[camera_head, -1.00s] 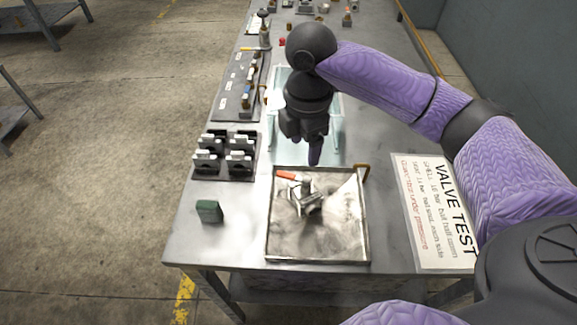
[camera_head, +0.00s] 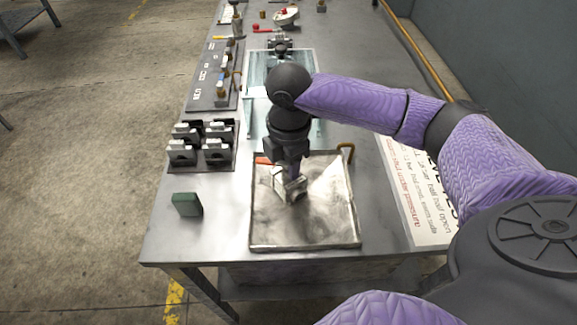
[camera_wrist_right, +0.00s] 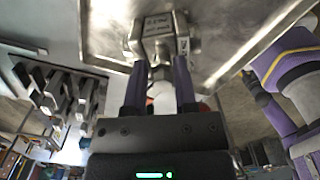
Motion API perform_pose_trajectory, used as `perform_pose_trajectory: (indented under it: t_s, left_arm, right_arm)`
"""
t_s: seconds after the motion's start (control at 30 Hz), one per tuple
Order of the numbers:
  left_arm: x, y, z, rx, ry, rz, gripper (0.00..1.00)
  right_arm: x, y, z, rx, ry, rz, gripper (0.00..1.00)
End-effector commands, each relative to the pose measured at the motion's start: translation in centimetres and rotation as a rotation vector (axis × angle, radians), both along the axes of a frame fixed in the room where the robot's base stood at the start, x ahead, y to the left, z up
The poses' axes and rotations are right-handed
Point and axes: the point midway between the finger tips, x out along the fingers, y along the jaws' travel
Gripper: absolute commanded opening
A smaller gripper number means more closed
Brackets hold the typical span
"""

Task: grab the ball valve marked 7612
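A metal ball valve (camera_head: 290,187) with a red handle (camera_head: 263,160) lies in the shallow steel tray (camera_head: 305,245). My right gripper (camera_head: 291,170) points down over the valve and hides part of it. In the right wrist view the valve body (camera_wrist_right: 160,32) sits just beyond the fingertips, with small dark marking that I cannot read. The two purple fingers of the right gripper (camera_wrist_right: 160,75) stand apart, with a narrower part of the valve between their tips and no clear grip on it. My left gripper is not in view.
A rack of several grey blocks (camera_head: 203,146) and a green block (camera_head: 187,204) stand left of the tray. A pale blue glassy tray (camera_head: 257,75) lies behind, holding another valve-like part (camera_head: 280,46). A printed sign (camera_head: 416,200) lies on the right.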

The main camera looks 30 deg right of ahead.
Motion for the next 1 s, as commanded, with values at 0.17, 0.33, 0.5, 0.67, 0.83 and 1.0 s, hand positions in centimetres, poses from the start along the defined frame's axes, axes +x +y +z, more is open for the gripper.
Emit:
perform_pose_trajectory:
  t_s: [0.17,0.33,0.5,0.67,0.83,1.0]
  left_arm:
    - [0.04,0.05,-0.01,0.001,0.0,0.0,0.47]
    - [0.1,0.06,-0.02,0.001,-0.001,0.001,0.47]
    - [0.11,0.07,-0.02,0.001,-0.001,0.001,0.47]
    - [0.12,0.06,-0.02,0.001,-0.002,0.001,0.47]
    - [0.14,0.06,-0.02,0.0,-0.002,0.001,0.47]
    - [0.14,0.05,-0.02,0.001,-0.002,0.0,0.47]
  right_arm:
    - [0.0,0.0,-0.01,0.0,0.0,0.0,0.0]
    - [0.01,0.0,0.0,0.0,0.0,0.0,0.0]
    - [0.01,-0.01,0.0,0.0,0.0,0.0,0.0]
    - [0.01,-0.01,0.0,0.0,0.0,0.0,0.0]
    - [0.02,-0.01,0.0,0.0,-0.001,0.0,0.0]
    - [0.02,-0.01,0.0,0.0,-0.001,0.0,0.0]
